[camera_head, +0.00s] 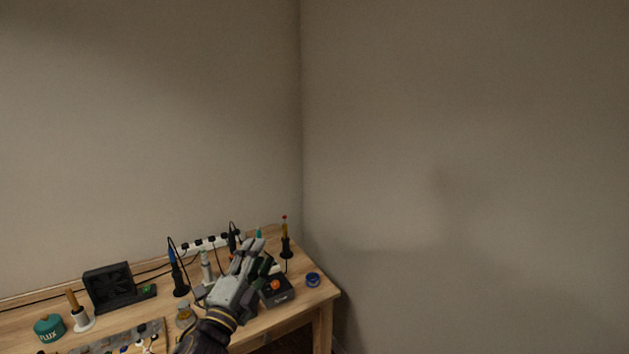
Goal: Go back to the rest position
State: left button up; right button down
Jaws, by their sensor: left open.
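My left gripper (254,251) reaches in from the bottom of the head view, over the right part of a wooden workbench (318,294). Its grey fingers point up and away, and it is open with nothing seen between the fingers. It hides part of the tools behind it. My right gripper is not in the view.
A dark box with an orange knob (276,287) and a blue round item (313,280) are right of the gripper. Soldering tools (178,278), a power strip (205,244), a black fan unit (110,287) and a teal flux pot (49,328) stand leftward. Bare walls enclose the corner.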

pick_arm(q)
jog(key=s+a+f+n+g+y, duration=0.35)
jog(key=f+n, duration=0.25)
jog(key=f, duration=0.3)
jog(key=s+a+f+n+g+y, duration=0.35)
jog(key=a+f+n, duration=0.2)
jog(key=f, duration=0.45)
jog(key=s+f+n+g+h, duration=0.1)
jog(key=s+f+n+g, duration=0.2)
jog(key=s+f+g, duration=0.45)
jog(key=s+f+n+g, duration=0.25)
jog(key=s+f, duration=0.25)
jog(key=s, duration=0.6)
notch_tip(320, 180, down, 32)
jog(key=s+a, duration=0.1)
jog(key=a, duration=0.1)
jog(key=s+a+f, duration=0.4)
jog(key=s+f, duration=0.6)
jog(key=s+a+f+g, duration=0.1)
jog(key=s+a+f, duration=0.3)
jog(key=s+f, duration=0.6)
jog(key=shift+s+a+g+y, duration=0.2)
jog(key=shift+s+g+y, duration=0.1)
jog(key=shift+s, duration=0.4)
